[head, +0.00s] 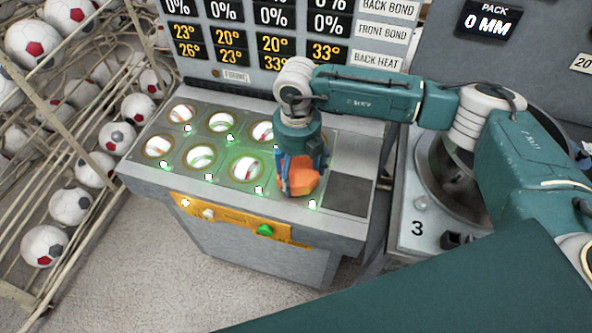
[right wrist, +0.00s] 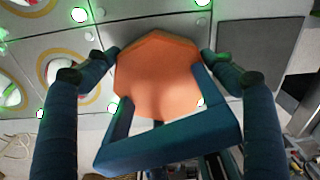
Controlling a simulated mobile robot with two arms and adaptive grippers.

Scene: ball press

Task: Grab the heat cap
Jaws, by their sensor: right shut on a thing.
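The heat cap (head: 305,172) is an orange, many-sided piece over the front right of the machine's top in the head view. My right gripper (head: 302,178) points down and is shut on it. In the right wrist view, the heat cap (right wrist: 157,75) sits between the blue fingers of the right gripper (right wrist: 158,62), one finger at each side. I cannot tell whether the cap touches the machine top, and the cap and gripper hide the spot below. My left gripper is not in view.
The machine top (head: 130,168) has two rows of round, lit openings with green lights. A dark square plate (head: 350,197) lies to the right of the cap. Upright panels with temperature displays (head: 272,43) stand behind. A rack of footballs (head: 70,205) is at left.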

